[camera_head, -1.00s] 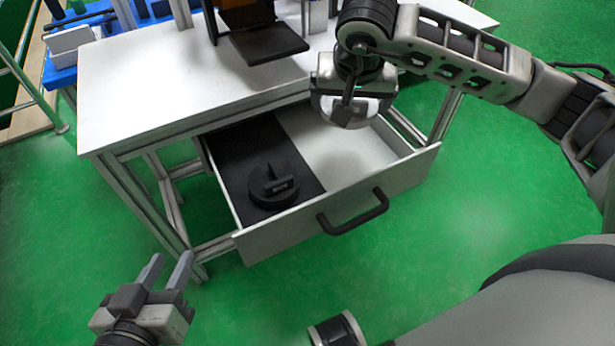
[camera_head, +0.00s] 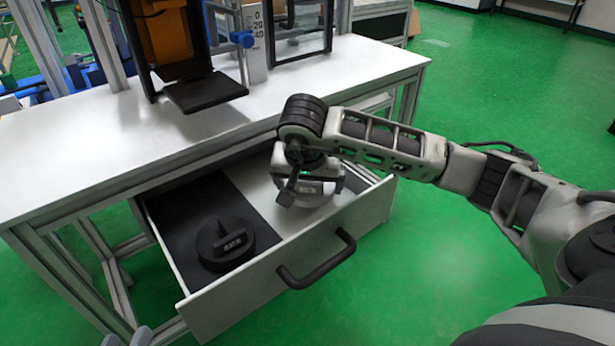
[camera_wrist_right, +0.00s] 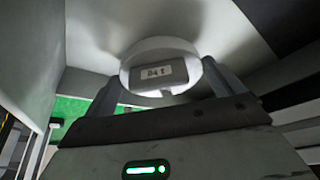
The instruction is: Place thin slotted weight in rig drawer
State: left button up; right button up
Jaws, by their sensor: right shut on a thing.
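The rig drawer (camera_head: 240,290) is pulled out below the white table. My right gripper (camera_head: 306,190) is down inside its right, pale-floored part, seen from above. In the right wrist view my right gripper (camera_wrist_right: 163,84) is shut on a pale round slotted weight (camera_wrist_right: 160,45) with a small label block. The weight is close to the drawer floor; I cannot tell whether it touches it. In the head view the gripper largely hides it.
A black round weight (camera_head: 225,243) with a label lies on the black mat (camera_head: 180,206) in the drawer's left part. The drawer handle (camera_head: 318,262) sticks out in front. The white table (camera_head: 90,150) overhangs the drawer's back. A rig with a black plate (camera_head: 205,92) stands on it.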

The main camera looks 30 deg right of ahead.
aim_at(308, 192)
pick_arm(q)
jog(key=shift+d+r+b, duration=0.1)
jog(key=shift+r+b, duration=0.05)
jog(key=shift+b, duration=0.25)
pick_arm(e)
jog(key=shift+f, duration=1.45)
jog(key=shift+f, duration=0.1)
jog(key=o, duration=1.4)
jog(key=shift+f, duration=0.2)
pick_arm(q)
jog(key=shift+r+h, duration=0.1)
jog(key=shift+h, duration=0.2)
pick_arm(e)
jog(key=shift+o, duration=0.2)
jog(key=shift+r, duration=0.1)
